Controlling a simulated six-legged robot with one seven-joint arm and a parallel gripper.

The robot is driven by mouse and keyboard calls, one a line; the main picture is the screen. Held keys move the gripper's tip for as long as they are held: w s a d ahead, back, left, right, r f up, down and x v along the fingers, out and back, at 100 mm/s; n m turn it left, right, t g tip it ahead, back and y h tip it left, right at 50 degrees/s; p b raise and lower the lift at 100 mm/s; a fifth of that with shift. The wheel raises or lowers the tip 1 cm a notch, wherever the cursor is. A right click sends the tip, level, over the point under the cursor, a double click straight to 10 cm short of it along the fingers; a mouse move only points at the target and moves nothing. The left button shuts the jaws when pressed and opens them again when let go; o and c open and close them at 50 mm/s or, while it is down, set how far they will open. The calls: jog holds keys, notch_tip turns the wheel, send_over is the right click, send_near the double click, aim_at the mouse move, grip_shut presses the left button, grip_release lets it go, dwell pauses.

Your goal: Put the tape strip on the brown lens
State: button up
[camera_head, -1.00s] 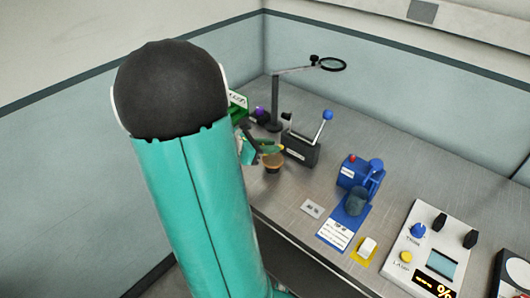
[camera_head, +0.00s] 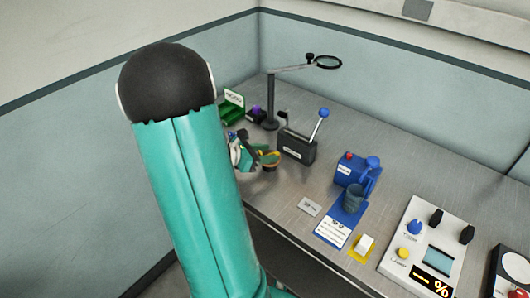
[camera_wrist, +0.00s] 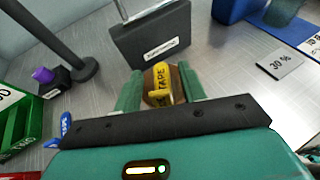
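The yellow tape strip (camera_wrist: 161,84), marked TAPE, lies across the top of the round brown lens (camera_wrist: 148,79) in the wrist view. In the head view the yellow strip (camera_head: 272,157) shows at the lens, partly hidden by my gripper (camera_head: 262,155). In the wrist view my gripper (camera_wrist: 162,88) has its two green fingers apart, one on each side of the strip and lens. A gap seems to show between the fingers and the strip. The near side of the lens is hidden by my gripper's dark bar.
A dark box with a blue-knobbed lever (camera_head: 297,146) stands just behind the lens. A magnifier stand (camera_head: 271,100), a purple-topped part (camera_head: 256,112) and a green holder (camera_head: 231,107) stand to the left. A blue device (camera_head: 350,172) and a "30 %" plate (camera_wrist: 280,64) are to the right.

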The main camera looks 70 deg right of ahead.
jog(key=shift+r, duration=0.1)
jog(key=shift+w+a+r, duration=0.1)
jog(key=shift+r, duration=0.05)
jog(key=v, duration=1.1)
jog(key=shift+w+a, duration=0.2)
jog(key=shift+r, duration=0.2)
jog(key=w+a+r+m+t+y, duration=0.3)
jog(key=a+t, duration=0.2)
jog(key=a, duration=0.8)
jog(key=w+a+r+m+t+y, duration=0.3)
jog(key=a+r+t, duration=0.1)
jog(key=a, duration=0.9)
jog(key=w+a+r+m+t+y, duration=0.2)
jog(key=a+t, duration=0.4)
jog(key=a, duration=0.7)
jog(key=shift+w+r+m+y, duration=0.4)
jog(key=shift+w+r+y, duration=0.25)
jog(key=shift+r, duration=0.3)
jog(key=shift+s, duration=0.1)
jog(key=shift+c, duration=0.5)
jog(key=shift+d, duration=0.2)
